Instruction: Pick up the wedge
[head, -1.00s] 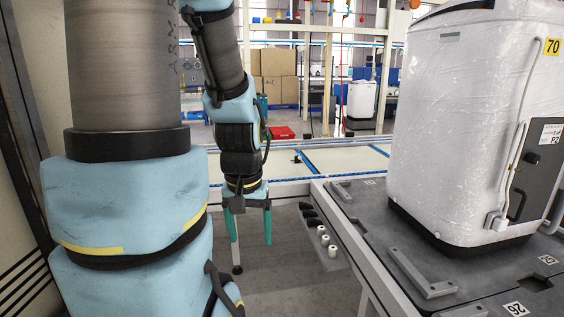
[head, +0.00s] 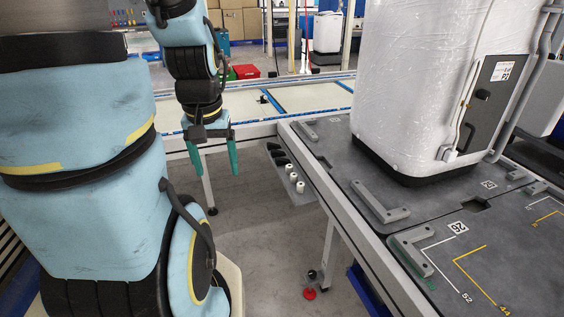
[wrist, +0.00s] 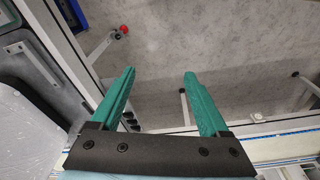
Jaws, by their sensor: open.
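My gripper (head: 216,172) is open and empty, its two green fingers pointing down over the floor left of the grey platform. It also shows in the wrist view (wrist: 160,74), with bare floor between the fingers. I cannot tell for certain which thing is the wedge. A grey angled block (head: 380,204) lies on the platform near its left edge. Another grey angled block (head: 410,250), with a bit of green beside it, lies nearer to me. One grey block (wrist: 36,60) shows at the left in the wrist view. My gripper is apart from all of them.
The grey platform (head: 340,160) carries a tall white wrapped unit (head: 425,80). White and black knobs (head: 291,178) stick out at the platform's left side. A red disc (head: 310,294) sits low by a platform leg. A conveyor (head: 300,97) runs behind. The floor below my gripper is clear.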

